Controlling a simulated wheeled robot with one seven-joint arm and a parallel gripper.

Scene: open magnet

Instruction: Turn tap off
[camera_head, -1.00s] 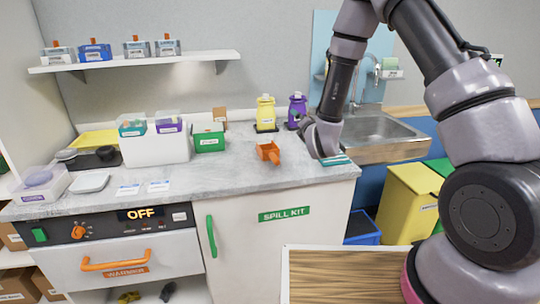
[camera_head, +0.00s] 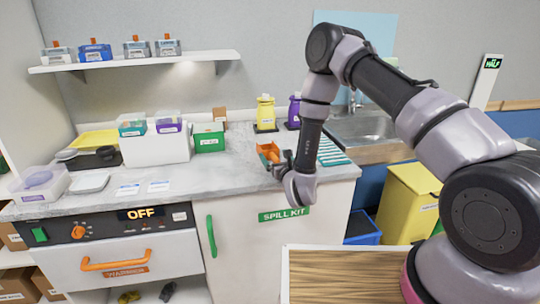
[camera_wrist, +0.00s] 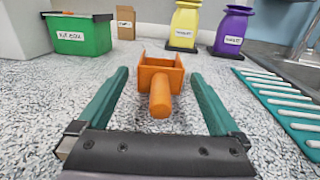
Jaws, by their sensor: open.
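The tap (camera_head: 353,102) stands behind the metal sink (camera_head: 372,126) at the back right, partly hidden by my arm. Its handle and any water flow cannot be made out. In the wrist view only a grey piece of it (camera_wrist: 302,38) shows at the right edge. My gripper (camera_wrist: 160,74) is open and empty, low over the counter. Its two teal fingers lie on either side of an orange scoop (camera_wrist: 160,78), whose handle points toward the gripper. In the head view the scoop (camera_head: 266,152) is just beyond my wrist, well left of the sink.
A green striped mat (camera_head: 331,152) lies between scoop and sink. A green box (camera_head: 209,138) and white bin (camera_head: 155,150) are at left. Counter (camera_head: 225,172) in front of the box is clear.

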